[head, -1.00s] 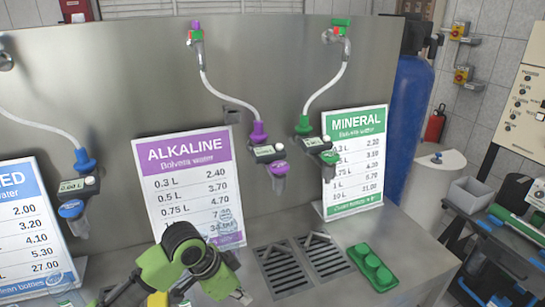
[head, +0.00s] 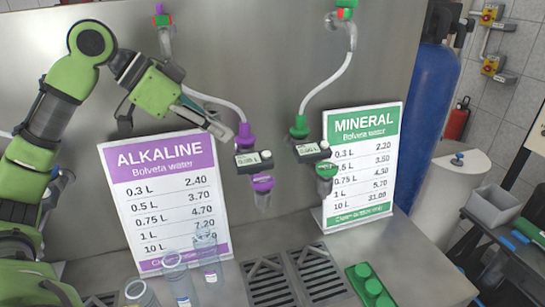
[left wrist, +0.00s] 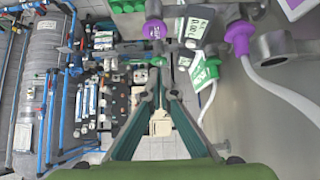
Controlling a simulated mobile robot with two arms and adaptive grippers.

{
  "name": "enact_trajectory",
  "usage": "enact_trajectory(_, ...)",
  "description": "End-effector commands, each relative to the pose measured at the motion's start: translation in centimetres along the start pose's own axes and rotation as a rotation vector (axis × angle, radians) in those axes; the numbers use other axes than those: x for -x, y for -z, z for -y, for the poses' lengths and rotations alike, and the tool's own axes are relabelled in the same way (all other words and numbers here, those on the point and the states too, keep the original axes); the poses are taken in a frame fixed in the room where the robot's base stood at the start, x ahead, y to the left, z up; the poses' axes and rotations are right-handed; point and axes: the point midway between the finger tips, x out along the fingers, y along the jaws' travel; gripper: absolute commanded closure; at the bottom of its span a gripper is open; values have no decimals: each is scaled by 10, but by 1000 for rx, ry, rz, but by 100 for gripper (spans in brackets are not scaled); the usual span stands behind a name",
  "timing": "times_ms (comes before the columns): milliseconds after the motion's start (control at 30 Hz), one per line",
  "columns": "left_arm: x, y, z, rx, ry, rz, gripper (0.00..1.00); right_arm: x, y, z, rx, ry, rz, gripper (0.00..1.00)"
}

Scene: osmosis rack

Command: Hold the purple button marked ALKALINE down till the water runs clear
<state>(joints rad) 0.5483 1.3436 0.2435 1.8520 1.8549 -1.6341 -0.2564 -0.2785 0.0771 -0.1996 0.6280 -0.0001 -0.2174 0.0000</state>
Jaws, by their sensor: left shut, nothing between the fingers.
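The purple button (head: 262,183) sits on the front of the alkaline dispenser, under its small meter (head: 253,160) and above a clear outlet. Any lettering on it is too small to read. It also shows in the left wrist view (left wrist: 155,28), beyond my fingertips. My left gripper (head: 222,132) is shut and empty, up and left of the button, close to the purple hose fitting (head: 245,136). In the left wrist view my left gripper (left wrist: 155,88) points toward the button with a gap between. No running water is discernible. My right gripper is not in view.
The ALKALINE price sign (head: 165,195) stands behind clear bottles (head: 206,255) on the counter. The green mineral dispenser (head: 326,170) and MINERAL sign (head: 362,165) are to the right. Drain grates (head: 268,283) and a green holder (head: 370,287) lie in front. A white hose (head: 215,102) hangs near my gripper.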

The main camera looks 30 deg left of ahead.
Motion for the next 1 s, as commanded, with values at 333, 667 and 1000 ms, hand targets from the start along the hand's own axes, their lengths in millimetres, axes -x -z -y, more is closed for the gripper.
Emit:
enact_trajectory(333,3,1,0,-2,1,-3,100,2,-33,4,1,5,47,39)
enact_trajectory(667,-28,3,-1,0,-5,-2,100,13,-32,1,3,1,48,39)
enact_trajectory(1000,-101,2,-2,0,-5,-2,100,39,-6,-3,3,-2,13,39)
